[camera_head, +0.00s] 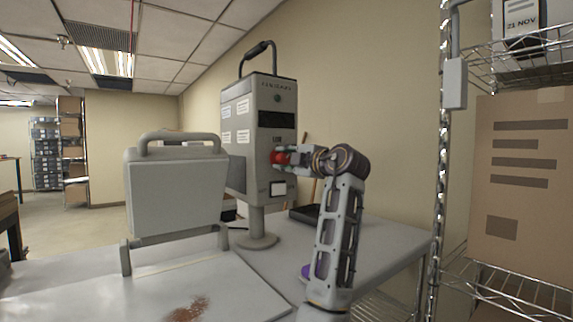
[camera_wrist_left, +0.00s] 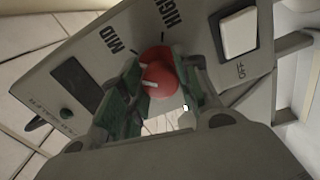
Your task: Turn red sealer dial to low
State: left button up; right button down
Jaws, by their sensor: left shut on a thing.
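The red sealer dial (camera_head: 280,157) is on the front face of the grey sealer (camera_head: 235,140), which stands on a round post on the table. My left gripper (camera_wrist_left: 158,88) is shut on the red dial (camera_wrist_left: 162,70), with a green-padded finger on each side of it. A white pointer mark shows on the dial. The labels MID (camera_wrist_left: 114,45) and HIGH (camera_wrist_left: 170,10) are readable in the left wrist view. I cannot tell exactly which setting the pointer meets. My right gripper is not in view.
A white switch (camera_wrist_left: 239,33) marked OFF is beside the dial on the same panel. A grey press with a handled lid (camera_head: 175,190) stands left of the sealer on the table. A black tray (camera_head: 305,213) lies behind my arm. A wire shelf (camera_head: 500,285) with boxes is at right.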

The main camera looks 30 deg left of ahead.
pick_arm(q)
jog(key=n+b, duration=0.1)
jog(key=n, duration=0.2)
jog(key=shift+f+n, duration=0.15)
jog(key=shift+n, duration=0.25)
jog(key=shift+n+b, duration=0.8)
jog(key=shift+n, duration=1.4)
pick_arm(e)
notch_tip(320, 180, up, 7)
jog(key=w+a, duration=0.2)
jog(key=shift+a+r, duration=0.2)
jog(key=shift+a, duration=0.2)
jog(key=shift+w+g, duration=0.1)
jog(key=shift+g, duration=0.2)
pick_arm(q)
jog(key=o, duration=1)
jog(key=shift+o, duration=0.2)
jog(key=shift+d, duration=0.1)
jog(key=v, duration=1.1)
jog(key=shift+s+d, duration=0.15)
jog(key=shift+d, duration=0.25)
